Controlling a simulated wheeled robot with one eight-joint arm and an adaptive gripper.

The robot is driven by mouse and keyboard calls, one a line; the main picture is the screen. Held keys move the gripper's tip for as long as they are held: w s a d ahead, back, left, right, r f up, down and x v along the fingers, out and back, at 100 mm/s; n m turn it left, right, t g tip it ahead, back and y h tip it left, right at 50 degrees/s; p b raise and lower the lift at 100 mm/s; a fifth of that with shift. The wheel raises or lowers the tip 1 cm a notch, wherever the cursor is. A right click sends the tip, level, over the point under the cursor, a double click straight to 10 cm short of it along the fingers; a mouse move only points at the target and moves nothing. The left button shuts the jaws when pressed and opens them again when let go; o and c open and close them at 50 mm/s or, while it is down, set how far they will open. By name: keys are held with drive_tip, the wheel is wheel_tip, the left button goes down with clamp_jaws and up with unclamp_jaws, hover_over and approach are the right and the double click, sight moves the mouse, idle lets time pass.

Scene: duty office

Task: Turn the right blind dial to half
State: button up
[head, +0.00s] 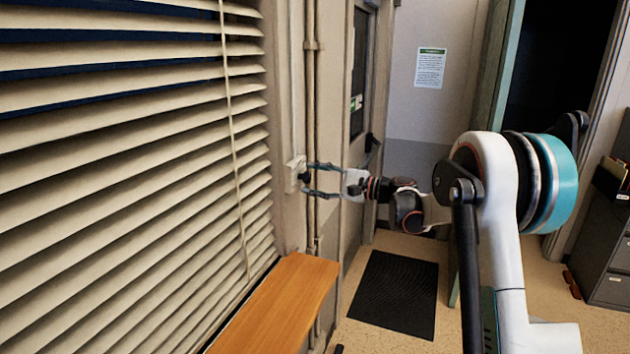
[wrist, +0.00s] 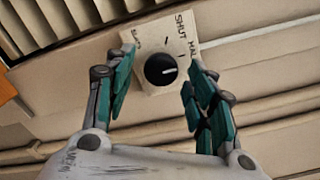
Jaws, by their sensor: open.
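The blind dial is a round black knob (wrist: 160,70) with a short white pointer line, on a pale plate (wrist: 150,32) on the wall. In the wrist view the plate reads "SHUT" and a partly hidden "HAL"; lettering at its left is hard to read. The pointer line points toward the picture's right, on the "HAL" side; its exact setting is unclear. My gripper (head: 308,178) is open, its fingers on either side of the knob, with gaps visible in the wrist view. In the head view the plate (head: 292,174) is on the wall right of the blinds.
Slatted blinds (head: 120,150) fill the left, with a wooden ledge (head: 275,305) below the plate. Vertical pipes (head: 312,100) run just right of the plate. A door (head: 362,130), a dark mat (head: 395,293) and a filing cabinet (head: 610,250) stand farther right.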

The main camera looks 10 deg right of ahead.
drive_tip(key=v, duration=1.2)
drive_tip(key=shift+w, duration=0.1)
